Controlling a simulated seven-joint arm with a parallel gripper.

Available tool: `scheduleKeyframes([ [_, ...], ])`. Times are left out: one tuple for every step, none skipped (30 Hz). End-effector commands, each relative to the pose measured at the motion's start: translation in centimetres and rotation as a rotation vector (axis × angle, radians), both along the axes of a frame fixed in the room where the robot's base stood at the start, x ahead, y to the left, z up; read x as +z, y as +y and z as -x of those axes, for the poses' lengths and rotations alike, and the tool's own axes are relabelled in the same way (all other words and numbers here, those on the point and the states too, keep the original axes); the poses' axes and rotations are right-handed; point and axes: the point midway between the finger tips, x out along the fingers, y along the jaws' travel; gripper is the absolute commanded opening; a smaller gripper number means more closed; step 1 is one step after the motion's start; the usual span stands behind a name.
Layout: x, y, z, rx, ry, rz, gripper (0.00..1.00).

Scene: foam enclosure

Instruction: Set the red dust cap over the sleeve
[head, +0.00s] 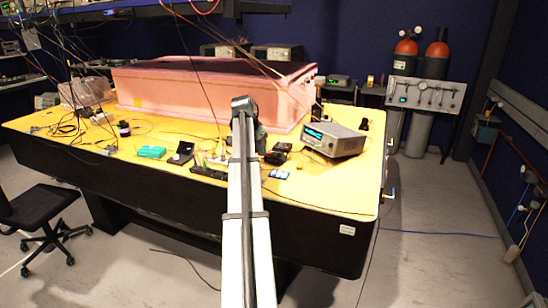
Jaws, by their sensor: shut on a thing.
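I cannot make out the red dust cap or the sleeve in the head view; they are too small to tell or hidden behind my arm. My arm rises from the bottom middle and reaches over the yellow table top (325,190). Its far end bends down near the front of the pink foam enclosure. My gripper cannot be made out; the arm hides that spot. Small upright items (205,160) stand just left of the arm on the table, too small to identify.
The pink foam enclosure (150,92) stands at the back of the table. A grey instrument with a lit display (333,139) is right of my arm. A teal box (151,152) and a black item (181,153) lie left. The front right table top is clear.

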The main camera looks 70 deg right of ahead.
Motion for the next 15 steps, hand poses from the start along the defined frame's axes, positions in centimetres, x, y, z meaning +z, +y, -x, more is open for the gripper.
scheduleKeyframes([
  [0.1,-1.2,-2.2,0.003,0.000,0.000,0.00],
  [0.1,-1.5,-3.1,0.003,0.000,0.000,0.00],
  [0.0,-1.8,-4.3,0.003,0.000,0.001,0.00],
  [-0.1,-2.1,-5.1,0.002,0.000,0.001,0.00],
  [-0.1,-2.3,-5.9,0.002,0.001,0.001,0.00],
  [-0.2,-2.5,-6.9,0.002,0.001,0.002,0.00],
  [-0.3,-2.7,-7.5,0.002,0.001,0.002,0.00],
  [-0.4,-2.8,-8.1,0.002,0.001,0.002,0.00],
  [-0.4,-3.0,-8.7,0.001,0.001,0.002,0.00],
  [-0.5,-3.1,-9.1,0.001,0.001,0.002,0.00],
  [-0.5,-3.1,-9.5,0.001,0.001,0.002,0.00],
  [-0.5,-3.2,-9.9,0.001,0.001,0.003,0.00],
  [-0.6,-3.2,-10.1,0.001,0.001,0.003,0.00],
  [-0.6,-3.2,-10.3,0.001,0.001,0.003,0.00],
  [-0.6,-3.2,-10.4,0.000,0.001,0.003,0.00],
])
